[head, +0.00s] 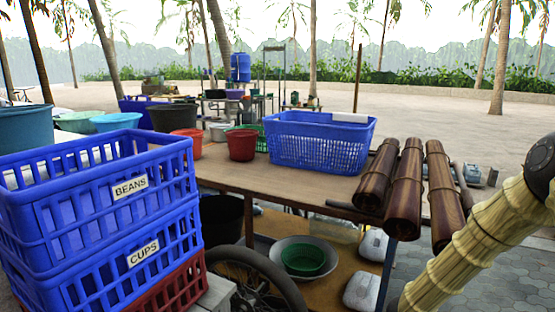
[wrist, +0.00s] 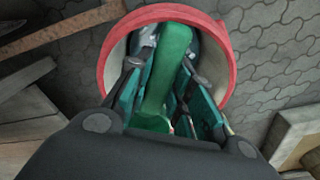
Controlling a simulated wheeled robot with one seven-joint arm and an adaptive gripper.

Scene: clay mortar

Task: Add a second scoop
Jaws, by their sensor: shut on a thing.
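In the wrist view my gripper (wrist: 165,100) is shut on a long green thing (wrist: 174,48), which looks like the scoop's handle. The gripper's fingers lie on either side of it. Behind them is a round container with a thick red rim (wrist: 222,45) and a pale inner wall. The green thing reaches over the container's opening. Its far end and most of the container's inside are hidden, so I cannot tell whether the scoop holds anything. My gripper is not visible in the head view.
Grey paving and wooden boards (wrist: 62,35) surround the container. In the head view, a wooden table (head: 310,187) carries a blue basket (head: 320,145), a red bucket (head: 241,146) and dark wooden tubes (head: 403,185). Stacked blue crates labelled BEANS and CUPS (head: 100,215) stand at left.

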